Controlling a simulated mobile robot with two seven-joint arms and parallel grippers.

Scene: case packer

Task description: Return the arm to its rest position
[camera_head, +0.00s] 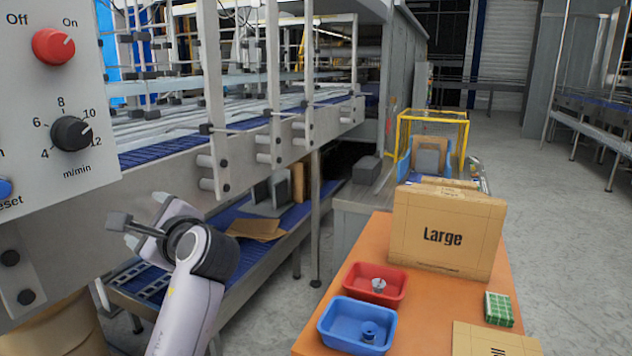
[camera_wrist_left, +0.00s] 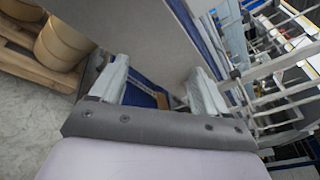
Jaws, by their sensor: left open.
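My left gripper (camera_head: 120,222) shows in the head view at lower left, in front of the conveyor frame and below the control panel. Its arm comes up from the bottom edge. In the left wrist view the gripper (camera_wrist_left: 165,90) has its two fingers spread apart with nothing between them. Beyond the fingers are a grey metal side plate (camera_wrist_left: 135,35) and a piece of blue belt (camera_wrist_left: 140,95). My right gripper does not show in either view.
The control panel (camera_head: 50,95) has a red knob (camera_head: 53,46) and a black speed dial (camera_head: 72,133). An orange table (camera_head: 325,312) at right holds a "Large" carton (camera_head: 445,232), a red bin (camera_head: 372,297) and a blue bin (camera_head: 340,338). Grey floor is clear at far right.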

